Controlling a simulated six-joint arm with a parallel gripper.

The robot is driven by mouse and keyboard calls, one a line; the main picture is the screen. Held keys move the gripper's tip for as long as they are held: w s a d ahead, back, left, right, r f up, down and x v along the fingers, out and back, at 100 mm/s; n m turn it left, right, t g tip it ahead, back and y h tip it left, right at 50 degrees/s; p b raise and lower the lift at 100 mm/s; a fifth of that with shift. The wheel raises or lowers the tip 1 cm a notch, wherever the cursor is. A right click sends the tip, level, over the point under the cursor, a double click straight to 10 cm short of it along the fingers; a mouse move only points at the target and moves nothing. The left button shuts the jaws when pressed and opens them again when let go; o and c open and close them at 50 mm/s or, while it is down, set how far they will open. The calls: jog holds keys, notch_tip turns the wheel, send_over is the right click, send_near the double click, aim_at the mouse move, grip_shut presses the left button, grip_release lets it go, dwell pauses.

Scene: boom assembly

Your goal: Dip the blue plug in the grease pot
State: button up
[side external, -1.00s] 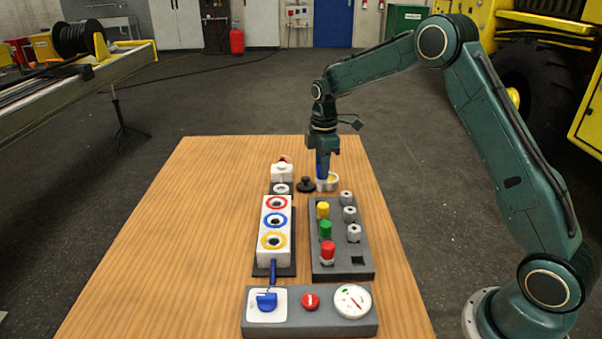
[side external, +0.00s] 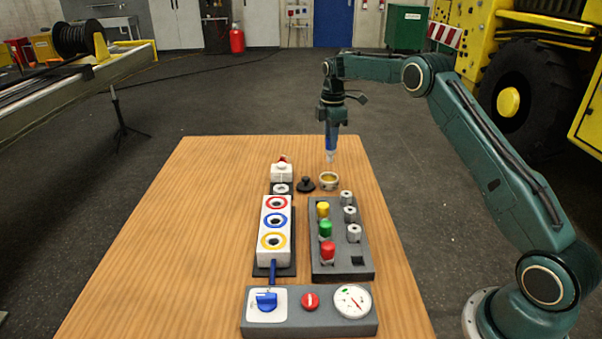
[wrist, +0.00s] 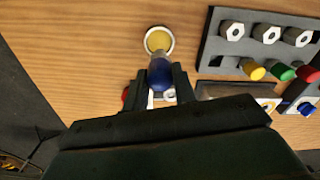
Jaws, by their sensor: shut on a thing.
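My gripper (side external: 331,125) is shut on the blue plug (side external: 331,144), which hangs upright with its pale tip pointing down. In the wrist view the blue plug (wrist: 161,73) sits between the two dark fingers. The grease pot (side external: 328,181) is a small pale round cup with yellow grease inside. It stands open on the table, below the plug, with a gap between them. In the wrist view the grease pot (wrist: 159,41) lies just beyond the plug's tip. I cannot tell whether grease coats the tip.
A black knobbed lid (side external: 306,184) lies left of the pot. A grey rack (side external: 341,262) holds yellow, green and red plugs and several metal nuts. A white block (side external: 274,230) with red, blue and yellow rings stands left of it. A grey panel (side external: 330,323) is in front.

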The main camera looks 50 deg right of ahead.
aim_at(330, 161)
jog(key=shift+f, duration=0.1)
jog(key=shift+f, duration=2.25)
jog(key=shift+f, duration=1.75)
dwell(1.2)
jog(key=shift+r, duration=0.15)
jog(key=shift+r, duration=2.9)
